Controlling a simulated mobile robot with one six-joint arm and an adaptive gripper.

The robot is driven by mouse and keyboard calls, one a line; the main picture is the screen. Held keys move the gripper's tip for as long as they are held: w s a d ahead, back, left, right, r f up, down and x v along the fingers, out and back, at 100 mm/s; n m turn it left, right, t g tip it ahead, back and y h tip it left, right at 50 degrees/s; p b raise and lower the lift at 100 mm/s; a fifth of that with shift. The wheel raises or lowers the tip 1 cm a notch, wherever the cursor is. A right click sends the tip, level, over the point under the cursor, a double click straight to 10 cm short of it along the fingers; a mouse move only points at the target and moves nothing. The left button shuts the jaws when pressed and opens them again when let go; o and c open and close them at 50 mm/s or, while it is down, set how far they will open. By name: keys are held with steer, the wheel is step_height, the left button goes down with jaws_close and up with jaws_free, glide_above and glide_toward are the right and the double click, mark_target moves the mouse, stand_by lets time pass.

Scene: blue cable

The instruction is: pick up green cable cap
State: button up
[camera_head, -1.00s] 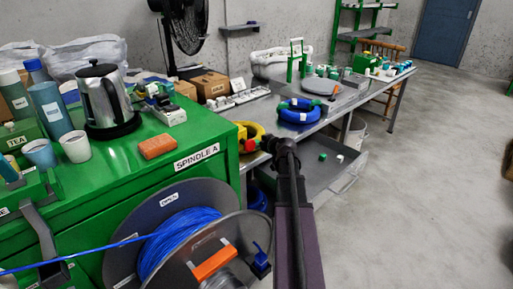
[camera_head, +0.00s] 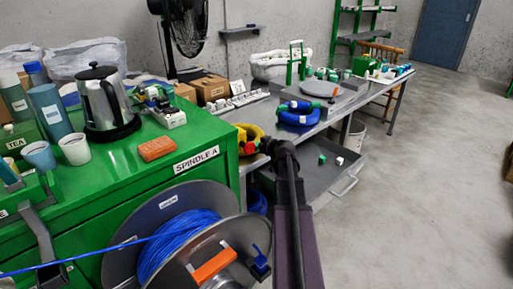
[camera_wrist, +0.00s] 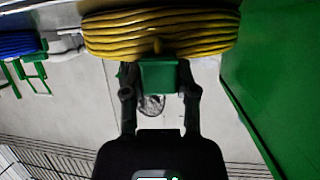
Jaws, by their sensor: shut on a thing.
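The green cable cap (camera_wrist: 158,76) shows in the wrist view between the two fingers of my gripper (camera_wrist: 158,92). The fingers touch its sides and are shut on it. It lies right in front of a yellow cable coil (camera_wrist: 165,33); I cannot tell whether it touches the coil. In the head view my gripper is largely hidden by my own arm, beside the yellow coil (camera_head: 257,134) at the near end of the metal bench. The held cap cannot be made out there.
Blue cable coils (camera_head: 298,113) lie farther along the bench (camera_head: 335,115). An open drawer (camera_head: 340,176) below holds a small green piece (camera_head: 322,160) and a white one (camera_head: 339,161). A green cabinet (camera_head: 110,185) and a blue cable spool (camera_head: 180,245) stand at left.

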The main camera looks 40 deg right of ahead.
mark_target(257, 143)
steer(key=shift+r, duration=0.15)
step_height(257, 143, up, 4)
steer(key=p, duration=0.3)
steer(key=shift+f+p, duration=0.25)
steer(key=shift+p, duration=0.15)
steer(key=s+a+r+p, duration=0.1)
steer(key=s, duration=1.5)
steer(key=shift+r, duration=0.1)
steer(key=shift+r, duration=0.1)
step_height(257, 143, up, 22)
steer(key=p, duration=2.2)
steer(key=shift+f, duration=0.35)
step_height(257, 143, down, 22)
steer(key=b, duration=2.1)
steer(key=shift+r+b, duration=0.2)
steer(key=shift+b, duration=0.2)
